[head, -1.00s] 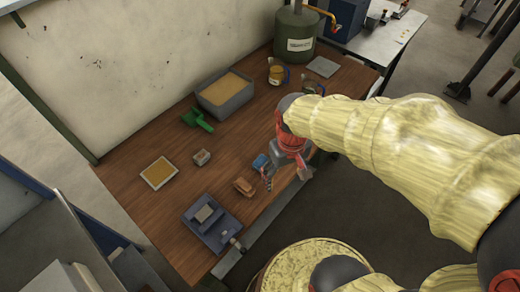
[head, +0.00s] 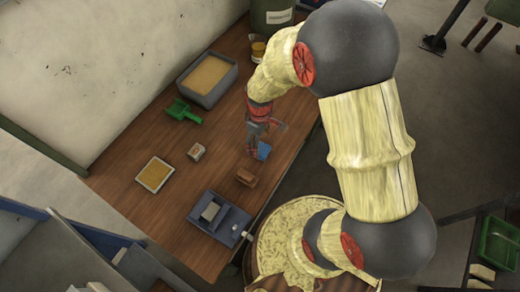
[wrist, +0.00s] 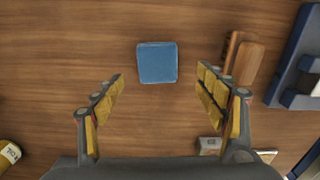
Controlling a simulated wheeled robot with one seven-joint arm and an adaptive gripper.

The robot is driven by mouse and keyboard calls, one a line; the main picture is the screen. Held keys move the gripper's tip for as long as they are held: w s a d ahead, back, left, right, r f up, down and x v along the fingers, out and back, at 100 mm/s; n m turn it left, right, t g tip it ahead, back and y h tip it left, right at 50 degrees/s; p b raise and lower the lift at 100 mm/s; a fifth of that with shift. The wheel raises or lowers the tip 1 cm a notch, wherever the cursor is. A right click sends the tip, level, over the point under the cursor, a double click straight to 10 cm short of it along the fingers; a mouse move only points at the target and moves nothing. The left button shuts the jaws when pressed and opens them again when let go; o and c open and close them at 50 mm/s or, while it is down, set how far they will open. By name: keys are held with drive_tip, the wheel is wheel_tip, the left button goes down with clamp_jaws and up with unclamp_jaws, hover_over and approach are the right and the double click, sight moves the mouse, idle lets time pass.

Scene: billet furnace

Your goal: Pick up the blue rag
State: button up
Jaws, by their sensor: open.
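The blue rag (wrist: 157,62) is a small folded square lying flat on the wooden table. In the wrist view it sits between and just beyond my open fingertips. In the head view the blue rag (head: 263,150) is partly hidden by my gripper (head: 258,140), which points down above it. My gripper (wrist: 161,85) is open and empty in the wrist view, with one finger to each side of the rag.
A wooden brush (head: 246,177) lies close to the rag. A blue-grey tray (head: 234,222), a small box (head: 197,151), a sand-coloured square (head: 154,173), a green scoop (head: 184,111) and a grey bin (head: 233,87) stand on the table (head: 130,199).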

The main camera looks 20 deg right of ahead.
sight(260, 149)
drive_tip(key=shift+w+d+f, duration=0.1)
drive_tip(key=shift+f, duration=1.3)
drive_tip(key=shift+d+f, duration=0.1)
drive_tip(key=shift+f, duration=1.25)
drive_tip(key=c, duration=0.3)
drive_tip(key=c, duration=0.9)
